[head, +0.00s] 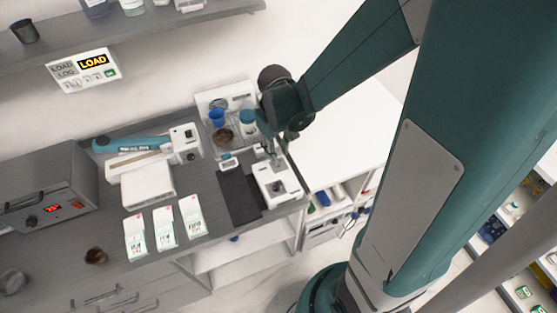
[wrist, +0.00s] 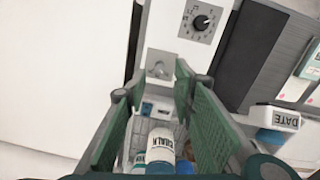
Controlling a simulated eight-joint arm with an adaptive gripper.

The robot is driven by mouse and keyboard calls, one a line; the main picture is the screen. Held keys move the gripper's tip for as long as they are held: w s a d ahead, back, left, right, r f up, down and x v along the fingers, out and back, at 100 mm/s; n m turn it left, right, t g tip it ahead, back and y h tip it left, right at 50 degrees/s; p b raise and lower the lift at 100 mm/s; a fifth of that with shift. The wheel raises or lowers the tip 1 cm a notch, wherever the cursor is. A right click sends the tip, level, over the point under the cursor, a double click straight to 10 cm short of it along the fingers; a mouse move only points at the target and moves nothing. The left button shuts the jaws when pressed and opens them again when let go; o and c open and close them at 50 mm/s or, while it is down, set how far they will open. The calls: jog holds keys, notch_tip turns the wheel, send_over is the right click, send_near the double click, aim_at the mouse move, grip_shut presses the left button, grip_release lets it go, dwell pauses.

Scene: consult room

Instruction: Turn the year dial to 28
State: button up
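A white device (head: 268,171) with a black dial (head: 279,187) stands at the right end of the grey counter. In the wrist view, this black dial (wrist: 201,22) has a pointer and printed marks, too small to read, on a grey plate. A second, grey knob or post (wrist: 158,68) sits on the same white device (wrist: 165,35), nearer my fingertips. I cannot tell which one is the year dial. A small block (wrist: 275,118) marked DATE lies beside the device. My gripper (wrist: 158,85) is open and empty, its green-padded fingers apart near the grey knob; it also shows in the head view (head: 272,150).
A dark mat (head: 239,196) lies left of the device. A white tray (head: 226,97) with bottles stands behind; a jar (wrist: 160,145) shows between my fingers, beyond them. Three white cards (head: 165,228) and a grey oven-like box (head: 45,187) stand farther left.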

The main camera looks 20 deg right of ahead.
jog(key=shift+d+f, duration=0.1)
jog(key=shift+f, duration=2.55)
jog(key=shift+c, duration=0.7)
grip_shut()
